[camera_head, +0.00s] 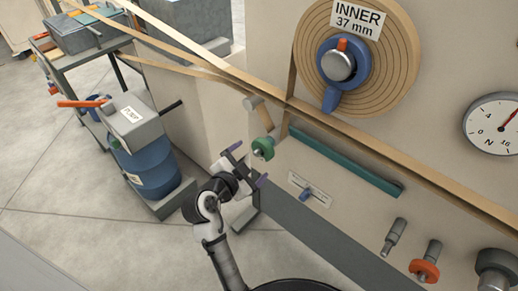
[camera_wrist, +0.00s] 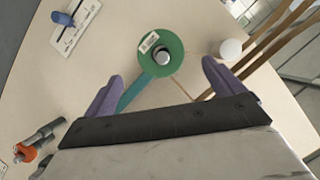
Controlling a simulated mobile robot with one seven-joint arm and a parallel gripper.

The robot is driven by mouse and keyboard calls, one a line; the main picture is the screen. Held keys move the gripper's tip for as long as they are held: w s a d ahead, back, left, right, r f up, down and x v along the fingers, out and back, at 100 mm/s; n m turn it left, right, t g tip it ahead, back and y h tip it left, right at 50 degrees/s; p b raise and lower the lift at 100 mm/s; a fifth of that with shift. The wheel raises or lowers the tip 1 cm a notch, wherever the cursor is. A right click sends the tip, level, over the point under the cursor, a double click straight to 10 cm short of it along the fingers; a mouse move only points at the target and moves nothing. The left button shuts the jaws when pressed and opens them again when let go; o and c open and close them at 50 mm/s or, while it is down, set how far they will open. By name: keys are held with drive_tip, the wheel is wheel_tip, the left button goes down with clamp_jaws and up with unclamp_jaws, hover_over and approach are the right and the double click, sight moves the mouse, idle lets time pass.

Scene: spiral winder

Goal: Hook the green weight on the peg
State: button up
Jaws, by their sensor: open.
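The green weight (camera_head: 266,144) is a round disc in front of the beige machine panel, below the tan strip. In the wrist view the green weight (camera_wrist: 175,68) has a white label and a grey round stub at its centre. My gripper (camera_head: 248,163) is open and empty, just in front of the weight. In the wrist view its purple fingers (camera_wrist: 162,72) stand apart on either side of the weight's lower part, with no clear contact. A bare grey peg (camera_head: 393,237) sticks out at the lower right. Beside it, another peg (camera_head: 433,248) carries an orange weight (camera_head: 424,270).
A teal bar (camera_head: 345,160) and a small blue lever (camera_head: 306,194) are right of the weight. Tan strips (camera_head: 370,145) run across above it. A pale roller (camera_head: 251,103) is just above left. A blue drum (camera_head: 150,165) stands left; floor between is clear.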

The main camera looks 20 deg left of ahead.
sight(261, 151)
drive_tip(key=p+x, duration=0.1)
drive_tip(key=x, duration=0.7)
drive_tip(key=shift+r+p, duration=0.1)
drive_tip(key=shift+p, duration=0.25)
drive_tip(key=shift+a, duration=0.1)
drive_tip(key=c, duration=1.8)
